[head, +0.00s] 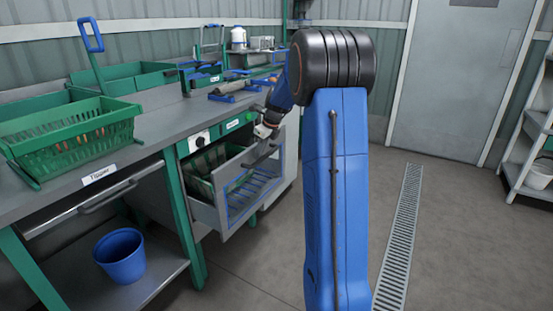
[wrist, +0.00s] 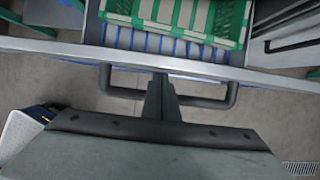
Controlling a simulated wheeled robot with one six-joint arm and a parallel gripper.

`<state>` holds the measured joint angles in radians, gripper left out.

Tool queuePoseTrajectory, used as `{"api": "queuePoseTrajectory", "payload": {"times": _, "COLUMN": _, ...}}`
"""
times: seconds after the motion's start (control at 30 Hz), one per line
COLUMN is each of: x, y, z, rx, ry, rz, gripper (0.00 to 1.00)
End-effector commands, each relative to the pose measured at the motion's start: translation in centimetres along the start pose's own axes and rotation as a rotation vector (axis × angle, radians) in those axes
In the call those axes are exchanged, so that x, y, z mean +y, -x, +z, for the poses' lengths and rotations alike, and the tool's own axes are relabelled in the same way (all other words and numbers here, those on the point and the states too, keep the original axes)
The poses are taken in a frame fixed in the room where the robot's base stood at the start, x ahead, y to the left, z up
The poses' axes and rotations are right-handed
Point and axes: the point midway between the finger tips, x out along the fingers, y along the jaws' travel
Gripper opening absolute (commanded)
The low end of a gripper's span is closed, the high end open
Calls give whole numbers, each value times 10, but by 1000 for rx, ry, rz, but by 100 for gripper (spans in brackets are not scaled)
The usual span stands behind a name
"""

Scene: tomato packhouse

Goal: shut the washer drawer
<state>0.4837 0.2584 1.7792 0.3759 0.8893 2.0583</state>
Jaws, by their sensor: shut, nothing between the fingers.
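The washer drawer (head: 207,216) stands pulled out from under the counter in the head view. A green slatted basket (head: 206,188) sits inside it. In the wrist view the drawer's grey front rim (wrist: 75,48) crosses the picture, with the basket (wrist: 180,14) and blue slats behind it. The dark bar handle (wrist: 206,102) is on the near side of the rim. My gripper (wrist: 160,80) is shut and empty, with its fingers over the middle of the handle, close to the rim. I cannot tell whether they touch. It also shows above the drawer in the head view (head: 258,158).
A green basket (head: 75,140) and green trays stand on the counter (head: 155,140). The floor right of the drawer is clear, with a drain grate (head: 400,235).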

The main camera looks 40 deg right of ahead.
Motion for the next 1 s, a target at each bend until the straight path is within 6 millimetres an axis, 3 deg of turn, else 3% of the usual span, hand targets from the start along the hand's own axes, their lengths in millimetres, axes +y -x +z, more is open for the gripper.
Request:
{"api": "queuePoseTrajectory", "payload": {"times": 0.2, "x": 1, "y": -24, "z": 58, "rx": -1, "ry": 4, "rz": 1, "gripper": 0}}
{"api": "queuePoseTrajectory", "payload": {"times": 0.5, "x": 0, "y": -49, "z": 121, "rx": -1, "ry": 2, "rz": 0, "gripper": 0}}
{"api": "queuePoseTrajectory", "payload": {"times": 0.7, "x": 0, "y": -59, "z": 147, "rx": -1, "ry": 1, "rz": 0, "gripper": 0}}
{"api": "queuePoseTrajectory", "payload": {"times": 1.0, "x": 0, "y": -64, "z": 161, "rx": -4, "ry": 0, "rz": -1, "gripper": 0}}
